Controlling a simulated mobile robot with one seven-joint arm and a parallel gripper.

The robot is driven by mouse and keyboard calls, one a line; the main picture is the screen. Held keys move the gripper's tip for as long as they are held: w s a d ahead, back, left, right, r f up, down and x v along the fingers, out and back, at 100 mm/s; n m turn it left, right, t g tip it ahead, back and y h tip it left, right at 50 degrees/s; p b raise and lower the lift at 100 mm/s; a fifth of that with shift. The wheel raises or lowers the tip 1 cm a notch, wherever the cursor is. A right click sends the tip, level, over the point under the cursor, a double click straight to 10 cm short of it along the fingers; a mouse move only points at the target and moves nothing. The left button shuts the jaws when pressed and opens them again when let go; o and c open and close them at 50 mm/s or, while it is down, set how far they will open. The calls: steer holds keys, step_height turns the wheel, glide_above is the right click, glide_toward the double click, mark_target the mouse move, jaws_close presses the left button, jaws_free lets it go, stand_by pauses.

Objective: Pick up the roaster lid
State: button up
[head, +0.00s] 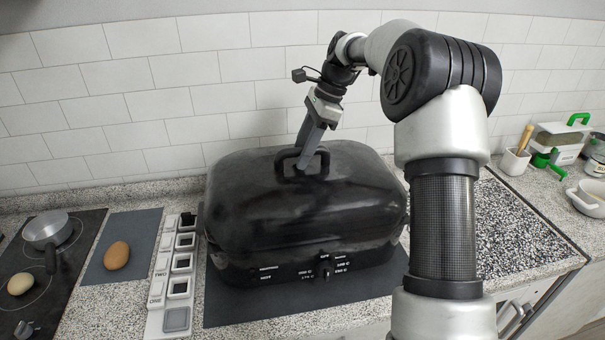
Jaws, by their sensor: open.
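The roaster lid (260,200) is a large black, glossy, domed cover on a black roaster base (300,272) with a knob and white markings on its front. A black loop handle (287,166) stands on top of the lid. My gripper (308,166) reaches down from above, with its grey fingers at the right part of the handle. The fingers are open. From this single view I cannot tell whether they straddle the handle bar or touch it. The lid sits level on the base.
The roaster stands on a dark mat (225,300). A white cup (515,161) stands at right. A tiled wall is close behind.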

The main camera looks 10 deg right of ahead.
steer(key=shift+f, duration=0.25)
stand_by(0.4)
jaws_close()
stand_by(1.2)
steer(key=shift+w+r, duration=0.1)
steer(key=shift+r, duration=0.05)
